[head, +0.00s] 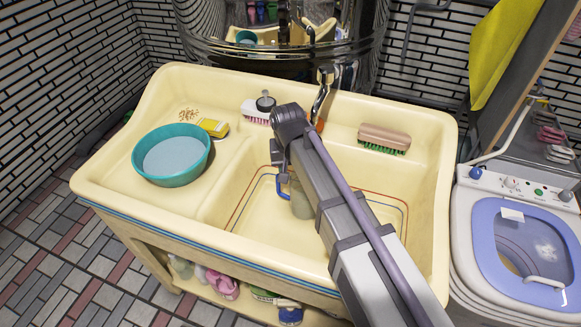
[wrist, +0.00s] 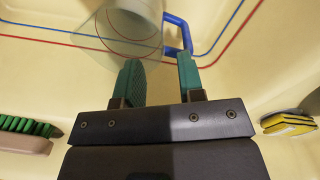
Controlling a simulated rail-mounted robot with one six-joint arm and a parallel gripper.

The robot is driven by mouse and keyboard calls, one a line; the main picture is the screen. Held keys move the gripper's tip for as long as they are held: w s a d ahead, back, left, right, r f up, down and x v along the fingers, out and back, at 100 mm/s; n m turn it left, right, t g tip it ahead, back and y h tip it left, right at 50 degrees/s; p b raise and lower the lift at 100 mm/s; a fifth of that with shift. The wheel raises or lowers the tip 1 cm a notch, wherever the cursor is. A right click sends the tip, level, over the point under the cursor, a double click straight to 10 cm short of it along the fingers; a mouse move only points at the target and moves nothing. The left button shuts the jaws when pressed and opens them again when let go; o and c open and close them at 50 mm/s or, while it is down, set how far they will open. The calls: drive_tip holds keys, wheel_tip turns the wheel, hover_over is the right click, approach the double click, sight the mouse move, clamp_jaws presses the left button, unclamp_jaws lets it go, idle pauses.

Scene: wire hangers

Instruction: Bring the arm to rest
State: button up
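My arm reaches over the cream sink in the head view, and its links hide part of the basin. My gripper (wrist: 160,66) shows in the wrist view with two green fingers spread apart and nothing clamped between them. A clear mug (head: 301,201) with a blue handle stands in the right basin, partly hidden by my arm. In the wrist view the mug (wrist: 125,28) is just beyond the fingertips, with its blue handle (wrist: 187,35) close to the right finger. I cannot tell whether they touch.
The sink (head: 190,82) holds a teal bowl (head: 171,157) at left, a yellow sponge (head: 214,127), a white brush (head: 256,112) and a green-bristled brush (head: 384,137) on its back ledge. A chrome faucet (head: 323,95) rises near my arm. A washing machine (head: 520,235) stands at right.

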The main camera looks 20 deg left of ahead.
wheel_tip(320, 180, up, 4)
drive_tip(key=shift+s+r+p, duration=0.1)
drive_tip(key=shift+p, duration=1)
drive_tip(key=s+d+r+m+p, duration=0.1)
drive_tip(key=s+d+r+p, duration=0.1)
drive_tip(key=d, duration=1)
drive_tip(key=s+d+r+m+p, duration=0.2)
drive_tip(key=d+r+p, duration=0.2)
drive_tip(key=d, duration=0.8)
drive_tip(key=s+d+r+m+p, duration=0.1)
drive_tip(key=s+d+r+p, duration=0.2)
drive_tip(key=d, duration=0.9)
drive_tip(key=shift+r, duration=0.2)
